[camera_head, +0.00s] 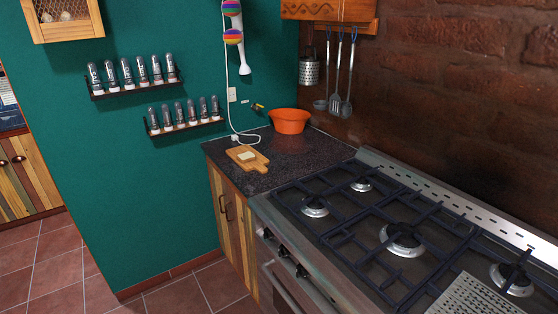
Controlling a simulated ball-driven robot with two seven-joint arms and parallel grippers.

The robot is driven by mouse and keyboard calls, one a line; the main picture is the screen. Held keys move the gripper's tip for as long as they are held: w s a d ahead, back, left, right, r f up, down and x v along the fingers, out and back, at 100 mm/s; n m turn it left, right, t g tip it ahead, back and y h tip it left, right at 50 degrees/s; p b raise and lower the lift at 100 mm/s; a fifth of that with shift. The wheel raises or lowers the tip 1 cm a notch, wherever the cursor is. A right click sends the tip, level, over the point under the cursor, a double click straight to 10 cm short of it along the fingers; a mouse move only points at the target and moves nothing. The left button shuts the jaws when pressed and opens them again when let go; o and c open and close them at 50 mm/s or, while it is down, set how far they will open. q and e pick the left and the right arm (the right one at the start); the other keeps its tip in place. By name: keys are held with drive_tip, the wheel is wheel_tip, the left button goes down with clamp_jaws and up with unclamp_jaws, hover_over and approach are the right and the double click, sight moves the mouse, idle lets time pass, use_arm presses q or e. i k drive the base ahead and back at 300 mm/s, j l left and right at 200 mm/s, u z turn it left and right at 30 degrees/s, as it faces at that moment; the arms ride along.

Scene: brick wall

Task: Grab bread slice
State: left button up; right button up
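A small pale bread slice (247,156) lies on a wooden cutting board (262,164). The board rests on the dark countertop (300,157) in the corner, left of the stove. Neither of my grippers shows in the head view, and nothing touches the slice.
An orange bowl (289,121) stands behind the board, with a white cord (232,110) hanging down the wall nearby. A gas stove (400,235) with dark grates fills the right side. Spice racks (135,88) hang on the green wall. Tiled floor (60,262) is clear at left.

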sight(246, 156)
drive_tip(key=i+j+z, duration=0.15)
drive_tip(key=z, duration=0.25)
drive_tip(key=i+j+z, duration=0.1)
drive_tip(key=z, duration=0.35)
drive_tip(key=i+j+z, duration=0.1)
drive_tip(key=j+z, duration=0.3)
drive_tip(key=l, duration=0.1)
